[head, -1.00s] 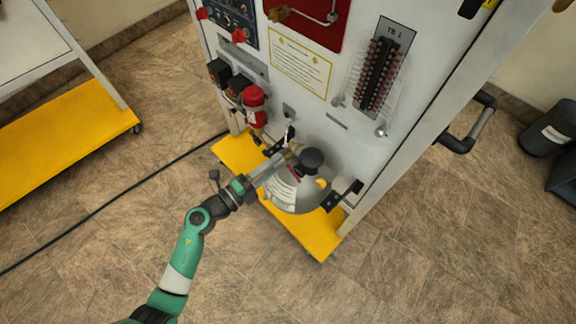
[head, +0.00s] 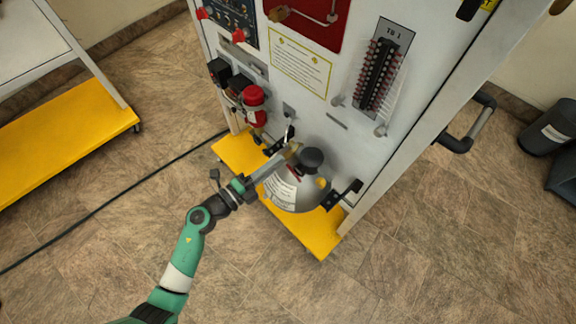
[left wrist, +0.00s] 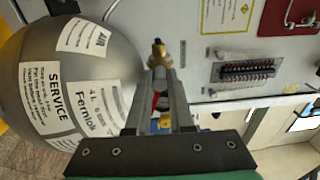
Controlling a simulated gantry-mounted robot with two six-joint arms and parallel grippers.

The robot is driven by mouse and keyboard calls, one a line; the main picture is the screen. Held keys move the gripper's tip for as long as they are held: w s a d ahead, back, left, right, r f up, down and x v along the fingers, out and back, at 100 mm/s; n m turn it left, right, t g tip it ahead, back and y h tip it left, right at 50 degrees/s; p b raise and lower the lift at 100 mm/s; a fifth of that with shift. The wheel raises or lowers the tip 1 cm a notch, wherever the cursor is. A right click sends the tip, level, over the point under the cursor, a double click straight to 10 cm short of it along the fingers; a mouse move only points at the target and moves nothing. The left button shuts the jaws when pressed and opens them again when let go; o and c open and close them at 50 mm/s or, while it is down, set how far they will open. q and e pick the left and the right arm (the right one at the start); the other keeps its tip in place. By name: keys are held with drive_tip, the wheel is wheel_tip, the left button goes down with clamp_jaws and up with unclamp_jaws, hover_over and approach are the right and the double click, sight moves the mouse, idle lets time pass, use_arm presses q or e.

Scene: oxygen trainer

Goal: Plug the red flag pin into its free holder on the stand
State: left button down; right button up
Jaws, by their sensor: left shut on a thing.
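My left gripper (head: 284,156) reaches in from the lower left, its fingers beside the grey cylinder (head: 288,194) and in front of the stand's white panel (head: 345,135). In the left wrist view the left gripper (left wrist: 160,78) is shut on a thin red piece (left wrist: 155,102), which looks like the red flag pin; the fingers hide much of it. A brass fitting (left wrist: 158,50) shows just past the fingertips. I cannot tell whether the pin touches a holder, and no free holder shows clearly. My right gripper is not in view.
The cylinder with a black knob (head: 312,158) stands close at the fingers. The yellow base (head: 318,236) juts out below. A black cable (head: 130,195) crosses the floor; the foreground floor is clear.

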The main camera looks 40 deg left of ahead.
use_arm(q)
drive_tip(key=shift+s, duration=0.2)
drive_tip(key=shift+p+v, duration=1.1)
drive_tip(key=shift+v, duration=1.9)
drive_tip(key=shift+d+r, duration=0.1)
drive_tip(key=shift+d, duration=0.1)
